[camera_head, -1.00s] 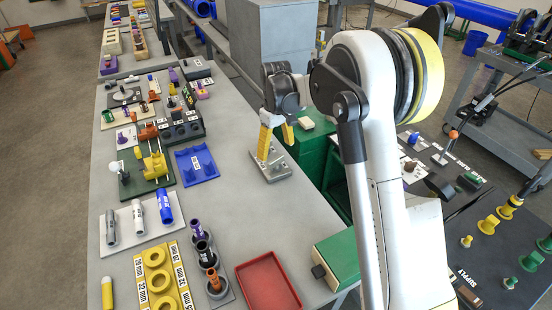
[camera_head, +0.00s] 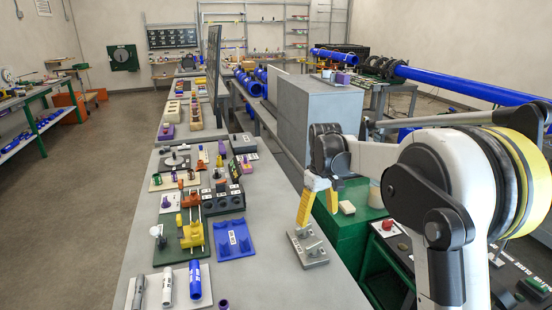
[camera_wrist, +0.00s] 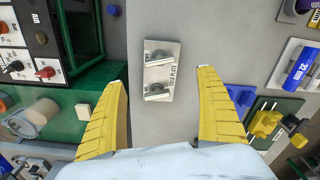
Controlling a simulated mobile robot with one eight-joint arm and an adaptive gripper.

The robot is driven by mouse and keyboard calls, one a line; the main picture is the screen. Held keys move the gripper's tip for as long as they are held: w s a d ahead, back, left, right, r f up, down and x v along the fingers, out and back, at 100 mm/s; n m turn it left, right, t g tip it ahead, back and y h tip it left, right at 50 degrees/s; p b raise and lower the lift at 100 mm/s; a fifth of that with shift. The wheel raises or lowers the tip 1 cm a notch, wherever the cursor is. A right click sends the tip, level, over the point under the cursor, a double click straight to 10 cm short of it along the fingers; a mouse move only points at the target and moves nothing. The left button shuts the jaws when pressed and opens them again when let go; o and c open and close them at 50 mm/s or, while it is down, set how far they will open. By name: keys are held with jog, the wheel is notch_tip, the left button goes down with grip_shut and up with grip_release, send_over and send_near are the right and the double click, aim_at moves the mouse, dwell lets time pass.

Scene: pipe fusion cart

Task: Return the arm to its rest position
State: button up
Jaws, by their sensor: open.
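My gripper (camera_head: 319,205) has yellow fingers and hangs above the right edge of the long grey bench. In the wrist view my gripper (camera_wrist: 163,95) is open, its two fingers wide apart with nothing between them. A grey metal fixture plate (camera_head: 308,248) with raised parts lies on the bench just beneath the fingers. In the wrist view the plate (camera_wrist: 159,72) shows ahead, between and beyond the fingertips, apart from them. My white arm is bent at the right of the head view.
A green cabinet (camera_head: 345,222) stands close to the right of my gripper. A grey block-shaped cabinet (camera_head: 318,108) rises behind it. A blue tray (camera_head: 234,240) and a yellow fixture (camera_head: 192,235) lie on the bench to the left. The bench between them and the plate is clear.

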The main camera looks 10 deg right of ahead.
jog(key=s+r+m+t, duration=0.2)
jog(key=s+r, duration=0.3)
jog(key=s, duration=0.6)
jog(key=s+r+m+t, duration=0.2)
jog(key=s+r+t, duration=0.15)
jog(key=s, duration=0.65)
jog(key=s+f+m+t, duration=0.1)
jog(key=s+f, duration=0.2)
jog(key=s, duration=0.6)
jog(key=shift+s+f, duration=0.2)
jog(key=shift+r, duration=0.1)
